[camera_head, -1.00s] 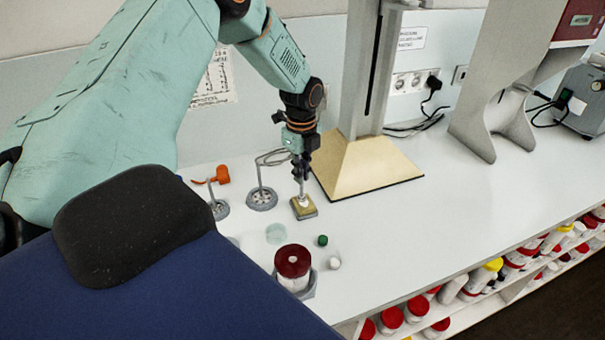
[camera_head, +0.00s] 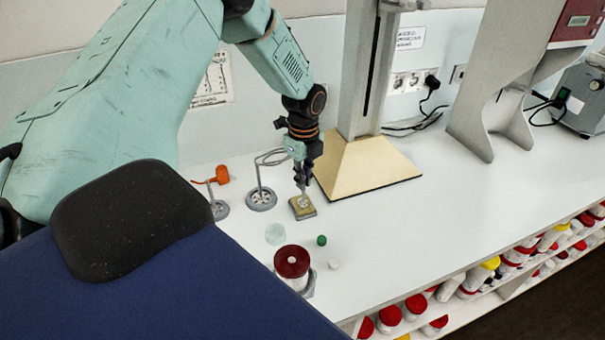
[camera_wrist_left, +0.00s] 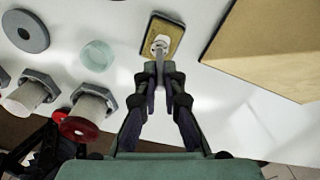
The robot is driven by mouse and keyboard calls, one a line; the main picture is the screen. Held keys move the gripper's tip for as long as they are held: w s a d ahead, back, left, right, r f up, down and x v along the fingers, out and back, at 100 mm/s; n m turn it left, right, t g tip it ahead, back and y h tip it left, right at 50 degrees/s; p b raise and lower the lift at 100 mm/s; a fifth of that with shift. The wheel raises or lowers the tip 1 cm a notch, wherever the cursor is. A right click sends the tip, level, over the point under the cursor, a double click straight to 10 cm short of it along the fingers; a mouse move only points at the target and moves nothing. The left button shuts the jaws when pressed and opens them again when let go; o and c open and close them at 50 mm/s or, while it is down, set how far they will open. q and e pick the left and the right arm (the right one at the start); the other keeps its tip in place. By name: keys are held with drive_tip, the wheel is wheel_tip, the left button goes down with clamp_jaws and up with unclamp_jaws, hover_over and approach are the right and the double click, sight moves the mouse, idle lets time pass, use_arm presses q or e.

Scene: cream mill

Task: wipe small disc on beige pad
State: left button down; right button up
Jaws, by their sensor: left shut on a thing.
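The beige pad (camera_head: 296,212) lies flat on the white bench, beside the tan base of a tall stand. The small pale disc (camera_head: 304,202) is on the pad's top. In the left wrist view, the pad (camera_wrist_left: 176,33) has a dark rim and the disc (camera_wrist_left: 161,43) sits near its middle. My left gripper (camera_head: 302,184) is above the pad, pointing down. Its fingers (camera_wrist_left: 160,76) are closed together on the disc's narrow stem, which the fingers partly hide. The disc appears to touch the pad. My right gripper is out of view.
The tan stand base (camera_head: 370,172) is close to the pad's right. A red-lidded jar (camera_head: 291,260), green cap (camera_head: 321,240), white cap (camera_head: 334,264) and clear dish (camera_head: 275,234) are nearer.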

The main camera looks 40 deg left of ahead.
use_arm(q)
drive_tip(key=shift+d, duration=0.1)
drive_tip(key=shift+w+a+b, duration=0.3)
drive_tip(key=shift+a+b, duration=0.1)
drive_tip(key=shift+a, duration=0.2)
drive_tip(key=shift+w+a, duration=0.2)
drive_tip(key=shift+a, duration=0.3)
drive_tip(key=shift+d, duration=0.1)
drive_tip(key=shift+s+d+r, duration=0.1)
drive_tip(key=shift+s+d, duration=0.15)
drive_tip(key=shift+d, duration=0.05)
drive_tip(key=shift+d, duration=0.15)
drive_tip(key=shift+p, duration=0.35)
drive_tip(key=shift+r+p, duration=1.25)
drive_tip(key=shift+r, duration=0.2)
